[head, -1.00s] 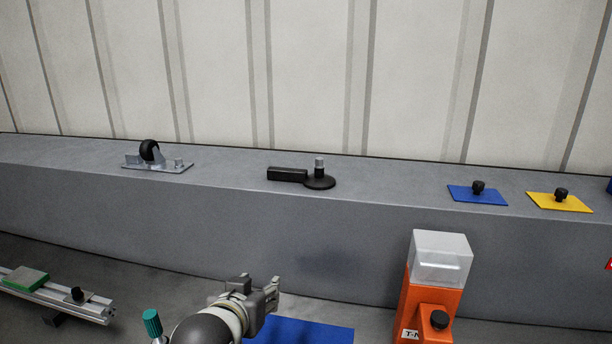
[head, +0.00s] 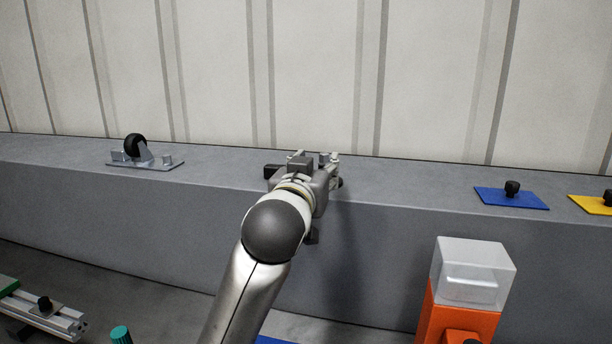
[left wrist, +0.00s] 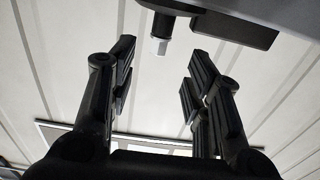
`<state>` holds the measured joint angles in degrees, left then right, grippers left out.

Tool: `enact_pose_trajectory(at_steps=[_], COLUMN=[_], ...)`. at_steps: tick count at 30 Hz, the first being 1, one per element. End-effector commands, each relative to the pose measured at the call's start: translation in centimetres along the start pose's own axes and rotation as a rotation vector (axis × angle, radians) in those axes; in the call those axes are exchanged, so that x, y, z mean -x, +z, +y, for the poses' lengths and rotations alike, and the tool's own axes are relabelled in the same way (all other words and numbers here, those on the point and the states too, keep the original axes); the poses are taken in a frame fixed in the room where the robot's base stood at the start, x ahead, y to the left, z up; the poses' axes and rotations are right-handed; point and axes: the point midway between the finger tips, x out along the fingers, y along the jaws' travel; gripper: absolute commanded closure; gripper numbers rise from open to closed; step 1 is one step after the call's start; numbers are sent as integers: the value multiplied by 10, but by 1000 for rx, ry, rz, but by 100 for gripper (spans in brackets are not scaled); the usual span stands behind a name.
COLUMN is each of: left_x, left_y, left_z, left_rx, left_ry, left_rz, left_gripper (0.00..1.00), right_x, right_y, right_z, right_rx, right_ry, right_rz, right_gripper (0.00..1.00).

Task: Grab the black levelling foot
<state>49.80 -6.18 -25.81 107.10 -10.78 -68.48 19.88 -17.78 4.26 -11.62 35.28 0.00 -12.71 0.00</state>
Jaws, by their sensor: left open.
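The black levelling foot has a round black base with an upright metal stud. It sits on the grey ledge and is mostly hidden behind my left gripper (head: 316,160) in the head view. Only its stud top (head: 324,158) and a sliver of its base show there. In the left wrist view the levelling foot (left wrist: 158,45) hangs in from the top, its stud pointing down the picture between my open left fingers (left wrist: 160,62). I see no contact between fingers and foot. My right gripper is not in view.
A black block (head: 273,170) lies close left of the foot. A caster on a metal plate (head: 145,164) stands further left on the ledge (head: 420,190). A blue plate (head: 512,199) and a yellow plate (head: 590,205) with black knobs lie right. An orange, clear-topped container (head: 471,275) stands in front.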

Motion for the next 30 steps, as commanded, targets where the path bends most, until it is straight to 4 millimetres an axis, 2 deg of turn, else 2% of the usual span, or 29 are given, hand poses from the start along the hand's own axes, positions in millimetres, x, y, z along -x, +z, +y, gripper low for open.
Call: enact_pose_trajectory(at_steps=[8, 18, 28, 30], left_x=[-16, -54, -60, -60], left_y=[-1, -1, 0, 0], left_z=[0, 2, 2, 2], left_rx=[-1, -1, 0, 0], left_ry=[0, -1, 0, 0], left_rz=[0, -2, 0, 0], left_gripper=[55, 55, 55, 61], right_x=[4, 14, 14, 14], right_y=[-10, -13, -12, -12], right_z=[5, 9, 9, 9], right_rx=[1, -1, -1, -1], right_ry=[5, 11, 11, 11], right_rz=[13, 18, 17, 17], right_gripper=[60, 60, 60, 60])
